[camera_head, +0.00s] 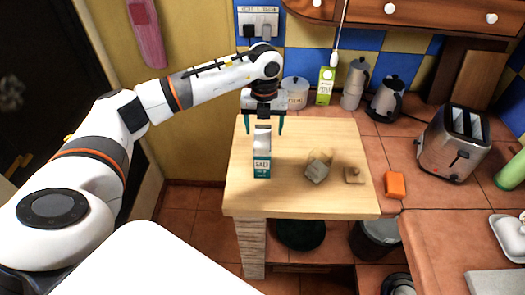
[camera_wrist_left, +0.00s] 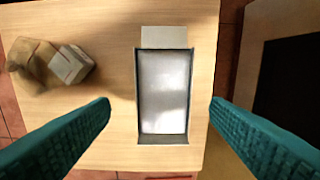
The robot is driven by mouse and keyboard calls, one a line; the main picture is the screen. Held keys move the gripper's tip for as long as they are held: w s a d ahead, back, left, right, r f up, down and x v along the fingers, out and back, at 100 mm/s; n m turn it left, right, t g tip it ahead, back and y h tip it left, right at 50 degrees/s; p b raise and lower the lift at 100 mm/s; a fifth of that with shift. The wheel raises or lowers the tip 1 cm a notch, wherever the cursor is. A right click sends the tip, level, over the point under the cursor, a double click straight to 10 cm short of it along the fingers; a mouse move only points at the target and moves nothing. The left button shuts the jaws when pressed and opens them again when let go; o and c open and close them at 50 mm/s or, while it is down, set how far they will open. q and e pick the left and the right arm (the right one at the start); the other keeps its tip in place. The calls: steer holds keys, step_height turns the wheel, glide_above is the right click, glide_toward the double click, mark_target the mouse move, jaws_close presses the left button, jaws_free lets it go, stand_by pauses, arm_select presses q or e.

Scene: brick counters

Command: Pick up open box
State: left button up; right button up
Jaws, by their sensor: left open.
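The open box (camera_head: 262,164) is a small white and teal carton lettered "SALT", standing upright near the left edge of the wooden block table (camera_head: 300,204). Its top flap is up. In the left wrist view I look down into the open box (camera_wrist_left: 164,90), with a pale inside and a flap at its far end. My left gripper (camera_head: 264,128) points down above and behind the box in the head view, its teal fingers spread. In the wrist view the fingers of the left gripper (camera_wrist_left: 160,108) lie on either side of the box, apart from it. My right gripper is not in view.
An orange block (camera_head: 395,185) and a toaster (camera_head: 454,142) are on the tiled counter. A lidded pot (camera_head: 296,94) and green carton (camera_head: 325,86) stand behind.

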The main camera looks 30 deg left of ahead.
mark_target(263, 139)
arm_select(q)
steer(key=f+p, duration=0.1)
steer(key=f, duration=0.2)
steer(key=f+p, duration=0.1)
steer(key=shift+s+f+p, duration=0.3)
steer(key=shift+s+f, duration=0.05)
steer(key=shift+f, duration=0.55)
steer(key=shift+w+r, duration=0.1)
jaws_close()
